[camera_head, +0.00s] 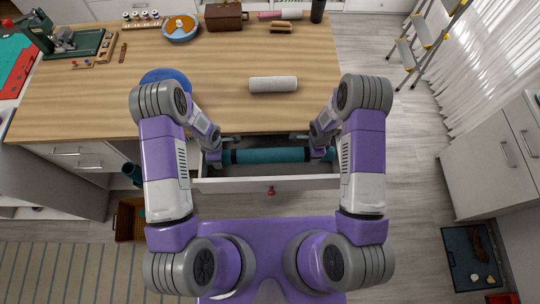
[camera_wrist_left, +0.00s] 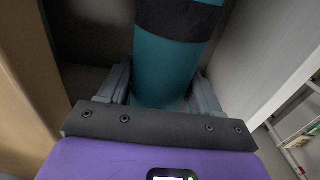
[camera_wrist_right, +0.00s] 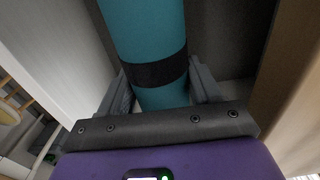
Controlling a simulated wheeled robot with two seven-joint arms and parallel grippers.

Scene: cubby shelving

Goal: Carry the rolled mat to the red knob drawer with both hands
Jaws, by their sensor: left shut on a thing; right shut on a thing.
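The rolled mat is a teal roll with dark bands (camera_head: 268,155). It lies level across the inside of the open drawer (camera_head: 225,184), whose front carries a red knob (camera_head: 271,190). My left gripper (camera_head: 217,156) is shut on the mat's left end, and the mat runs between its fingers in the left wrist view (camera_wrist_left: 165,70). My right gripper (camera_head: 326,153) is shut on the right end, close to a dark band; the mat also shows in the right wrist view (camera_wrist_right: 145,35). I cannot tell whether the mat touches the drawer floor.
The wooden worktop (camera_head: 225,105) overhangs just behind the drawer. A white roll (camera_head: 273,85) and a blue round thing (camera_head: 166,78) lie on it. A basket (camera_head: 130,219) stands on the floor at left. A stepladder (camera_head: 424,40) stands at the back right.

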